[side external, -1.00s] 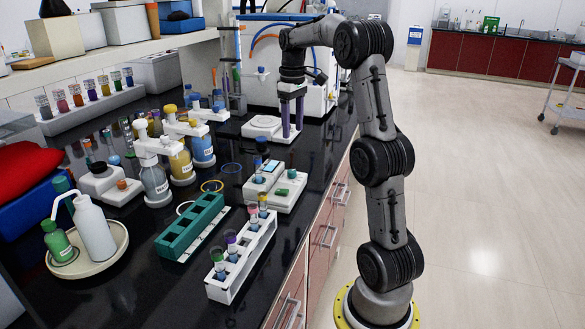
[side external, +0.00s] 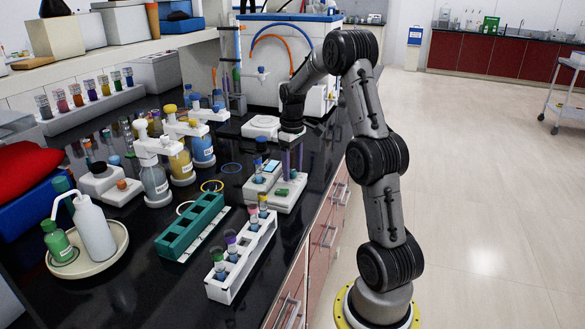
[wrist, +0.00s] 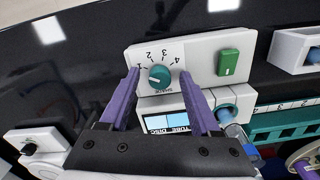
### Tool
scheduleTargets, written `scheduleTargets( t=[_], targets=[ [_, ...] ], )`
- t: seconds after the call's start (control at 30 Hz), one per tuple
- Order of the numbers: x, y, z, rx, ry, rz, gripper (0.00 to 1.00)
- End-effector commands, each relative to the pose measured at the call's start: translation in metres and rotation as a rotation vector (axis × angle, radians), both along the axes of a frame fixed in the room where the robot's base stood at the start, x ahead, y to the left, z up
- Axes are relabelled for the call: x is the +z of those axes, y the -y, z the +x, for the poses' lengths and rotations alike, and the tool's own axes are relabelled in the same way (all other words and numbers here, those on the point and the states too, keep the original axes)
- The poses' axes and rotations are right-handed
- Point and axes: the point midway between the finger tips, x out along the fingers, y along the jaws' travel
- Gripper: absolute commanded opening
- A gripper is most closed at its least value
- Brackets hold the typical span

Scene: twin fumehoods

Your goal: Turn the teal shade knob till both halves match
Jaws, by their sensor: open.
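The teal shade knob (wrist: 159,76) sits on a white comparator box (wrist: 200,62) with a dial marked 1 to 4. Its white mark points roughly left in the wrist view, toward the 1 side. A display (wrist: 166,122) labelled DISC and TUBE shows two pale blue halves; I cannot tell whether they match exactly. My gripper (wrist: 160,74) is open, its purple fingers on either side of the knob, with no clear contact. In the side view my gripper (side external: 292,160) points down over the comparator (side external: 282,199); the knob is not clearly visible there.
A green switch (wrist: 228,62) is beside the knob, and a blue-capped tube (wrist: 224,115) stands near the display. A teal rack (side external: 192,226) and a white tube rack (side external: 243,262) stand in front. Bottles (side external: 182,163) stand to the left.

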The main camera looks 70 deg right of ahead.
Motion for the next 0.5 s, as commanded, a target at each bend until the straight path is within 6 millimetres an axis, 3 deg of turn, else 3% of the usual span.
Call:
scheduleTargets(
  t=[0.2,0.5],
  targets=[
    [-0.0003,-0.0001,-0.0001,0.0,0.0,0.0,0.64],
    [0.0,-0.0001,-0.0001,0.0,0.0,0.0,0.1]
  ],
)
